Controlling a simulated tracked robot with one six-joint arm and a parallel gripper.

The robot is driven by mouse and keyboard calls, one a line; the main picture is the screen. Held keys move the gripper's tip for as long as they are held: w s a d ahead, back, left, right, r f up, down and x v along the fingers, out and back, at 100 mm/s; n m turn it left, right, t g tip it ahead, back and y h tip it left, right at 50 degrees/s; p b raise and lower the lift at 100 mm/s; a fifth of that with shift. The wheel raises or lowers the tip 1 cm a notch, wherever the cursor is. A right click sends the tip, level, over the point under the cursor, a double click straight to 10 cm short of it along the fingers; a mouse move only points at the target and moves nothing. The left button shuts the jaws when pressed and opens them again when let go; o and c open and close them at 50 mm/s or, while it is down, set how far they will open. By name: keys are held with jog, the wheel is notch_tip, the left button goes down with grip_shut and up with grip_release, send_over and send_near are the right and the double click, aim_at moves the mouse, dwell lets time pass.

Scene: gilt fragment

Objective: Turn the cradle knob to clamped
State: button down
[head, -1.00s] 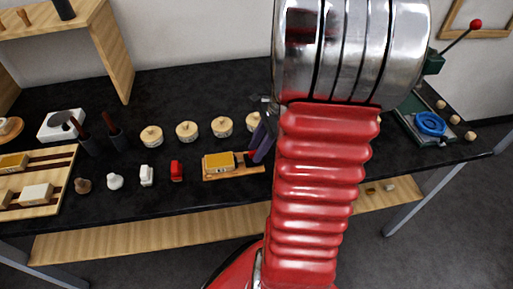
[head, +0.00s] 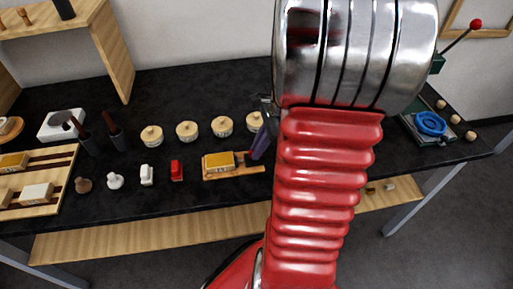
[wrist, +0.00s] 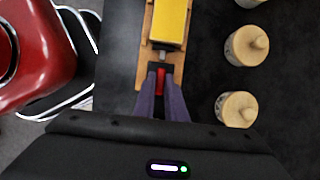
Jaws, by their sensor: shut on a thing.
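The wooden cradle (head: 257,170) lies on the black worktop and carries a yellow-topped block (head: 219,161). In the wrist view the cradle (wrist: 145,62) runs up the picture with the yellow block (wrist: 170,20) on it. At the cradle's near end is a dark fitting with a red knob (wrist: 161,82). My gripper (wrist: 161,88), with purple fingers, reaches down to that end and is shut on the red knob. The fingers hide part of the knob, so its setting cannot be read. In the head view my gripper (head: 254,150) shows beside my red arm at the cradle's right end.
Several round wooden-lidded pots (head: 187,131) stand behind the cradle. A red piece (head: 177,171) and a white piece (head: 146,175) stand to its left. A wooden tray (head: 62,185) lies farther left. A green device with a blue ring (head: 431,124) stands right.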

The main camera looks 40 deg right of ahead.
jog(key=shift+w+d, duration=0.1)
jog(key=shift+w, duration=0.05)
jog(key=c, duration=1.8)
grip_release()
jog(key=v, duration=1.3)
jog(key=shift+s+d+r, duration=0.15)
jog(key=shift+s+r, duration=0.05)
jog(key=shift+r, duration=0.1)
